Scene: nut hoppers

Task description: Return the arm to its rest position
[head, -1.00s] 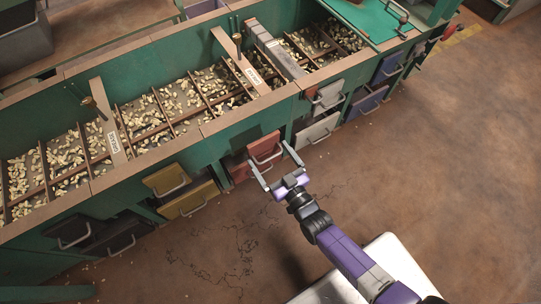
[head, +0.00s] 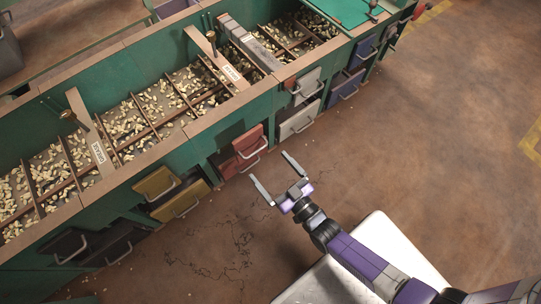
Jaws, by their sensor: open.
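My gripper (head: 277,178) is at the end of my purple and black arm, in the middle of the head view. Its two grey fingers are spread apart with nothing between them. It hangs over the brown floor, in front of the red drawer (head: 250,141) and apart from it. That drawer has a pale bar handle and juts out of the green hopper bench.
The green bench (head: 200,160) runs diagonally, with nut-filled compartments on top. Yellow drawers (head: 155,184), dark drawers (head: 68,246), white drawers (head: 299,120) and blue drawers (head: 346,84) line its front. Open floor (head: 440,150) lies to the right.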

